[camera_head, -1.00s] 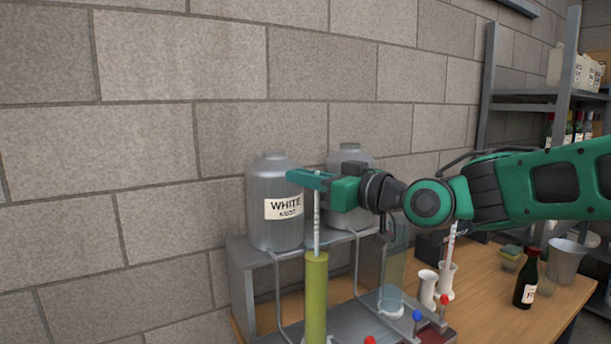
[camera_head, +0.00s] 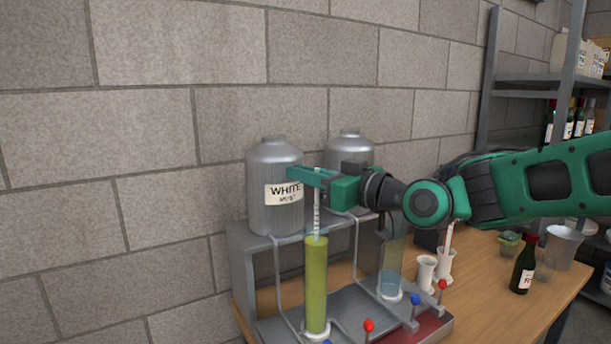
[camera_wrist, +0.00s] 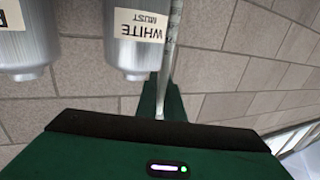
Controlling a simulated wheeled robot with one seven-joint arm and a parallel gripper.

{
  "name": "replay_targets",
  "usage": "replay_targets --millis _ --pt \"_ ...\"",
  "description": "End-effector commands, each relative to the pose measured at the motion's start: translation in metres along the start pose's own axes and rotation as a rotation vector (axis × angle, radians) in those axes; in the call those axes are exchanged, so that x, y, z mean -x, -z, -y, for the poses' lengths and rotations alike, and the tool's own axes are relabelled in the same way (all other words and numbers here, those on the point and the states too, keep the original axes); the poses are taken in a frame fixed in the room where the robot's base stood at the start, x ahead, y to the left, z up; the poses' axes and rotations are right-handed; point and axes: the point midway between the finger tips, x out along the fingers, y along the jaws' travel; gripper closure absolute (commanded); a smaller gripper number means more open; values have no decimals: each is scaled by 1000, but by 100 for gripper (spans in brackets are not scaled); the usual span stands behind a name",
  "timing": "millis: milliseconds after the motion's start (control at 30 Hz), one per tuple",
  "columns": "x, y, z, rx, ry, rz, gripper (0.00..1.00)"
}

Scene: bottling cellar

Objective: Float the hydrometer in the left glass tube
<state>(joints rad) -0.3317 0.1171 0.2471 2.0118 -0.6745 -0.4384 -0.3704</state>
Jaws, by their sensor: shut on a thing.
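My gripper (camera_head: 317,177) is shut on the hydrometer (camera_head: 317,212), a thin pale upright stem. The hydrometer also shows in the wrist view (camera_wrist: 174,45), running between the fingers. Its lower end is at or just inside the mouth of the left glass tube (camera_head: 316,285), which is filled with yellow-green liquid and stands on a white foot. How deep it sits is hard to tell. The right glass tube (camera_head: 391,265) holds a little bluish liquid low down and stands apart from the gripper.
Two metal cans stand on a grey shelf behind, one labelled "WHITE MUST" (camera_head: 275,190). Red (camera_head: 369,326) and blue (camera_head: 415,299) knobs stand in front of the tubes. White holders (camera_head: 427,273), a dark bottle (camera_head: 523,270) and a bucket (camera_head: 561,247) stand at right on the wooden table.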

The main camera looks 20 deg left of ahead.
Motion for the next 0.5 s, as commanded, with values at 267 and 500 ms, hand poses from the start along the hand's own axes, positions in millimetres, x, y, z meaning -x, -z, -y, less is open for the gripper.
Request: replay_targets --millis 267,500 --pt "0 0 0 0 0 0 71" --pt "6 0 0 0 0 0 71"
